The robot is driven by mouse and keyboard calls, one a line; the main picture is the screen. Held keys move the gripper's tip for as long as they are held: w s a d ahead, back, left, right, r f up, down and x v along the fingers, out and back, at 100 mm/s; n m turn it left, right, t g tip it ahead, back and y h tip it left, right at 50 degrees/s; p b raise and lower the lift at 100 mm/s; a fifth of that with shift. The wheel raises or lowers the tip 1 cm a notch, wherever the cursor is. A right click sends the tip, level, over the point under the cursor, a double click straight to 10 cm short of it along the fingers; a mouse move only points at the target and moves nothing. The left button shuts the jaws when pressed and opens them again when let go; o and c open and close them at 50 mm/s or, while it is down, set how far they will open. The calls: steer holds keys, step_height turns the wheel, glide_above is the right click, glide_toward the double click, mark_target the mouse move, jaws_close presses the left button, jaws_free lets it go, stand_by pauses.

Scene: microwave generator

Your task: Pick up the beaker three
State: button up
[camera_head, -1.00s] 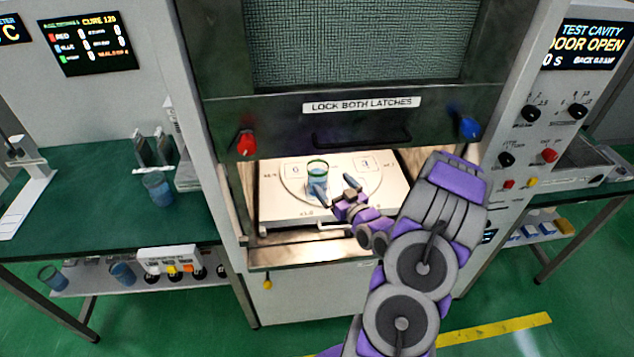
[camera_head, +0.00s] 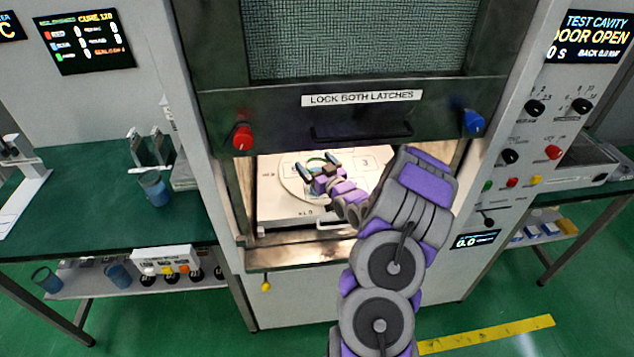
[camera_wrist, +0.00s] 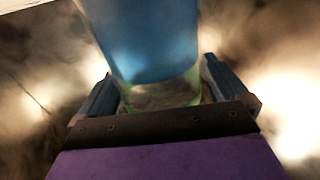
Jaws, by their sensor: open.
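A beaker with blue contents and a green rim (camera_head: 316,160) stands on the white tray (camera_head: 290,208) inside the open cavity. My gripper (camera_head: 317,162) is inside the cavity at the beaker and hides most of it in the head view. In the wrist view the beaker (camera_wrist: 145,45) is large and close, between the two open fingers of my gripper (camera_wrist: 160,85). Gaps show between the fingers and the beaker's lower part in that view. I cannot read a number on the beaker.
The raised door (camera_head: 360,100) hangs above the cavity, with a red latch knob (camera_head: 243,138) and a blue one (camera_head: 473,122). Another blue beaker (camera_head: 155,188) stands on the green bench at left. More beakers (camera_head: 47,280) are on the shelf below.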

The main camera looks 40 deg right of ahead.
steer(key=shift+w, duration=0.5)
steer(key=shift+c, duration=0.3)
steer(key=c, duration=1.7)
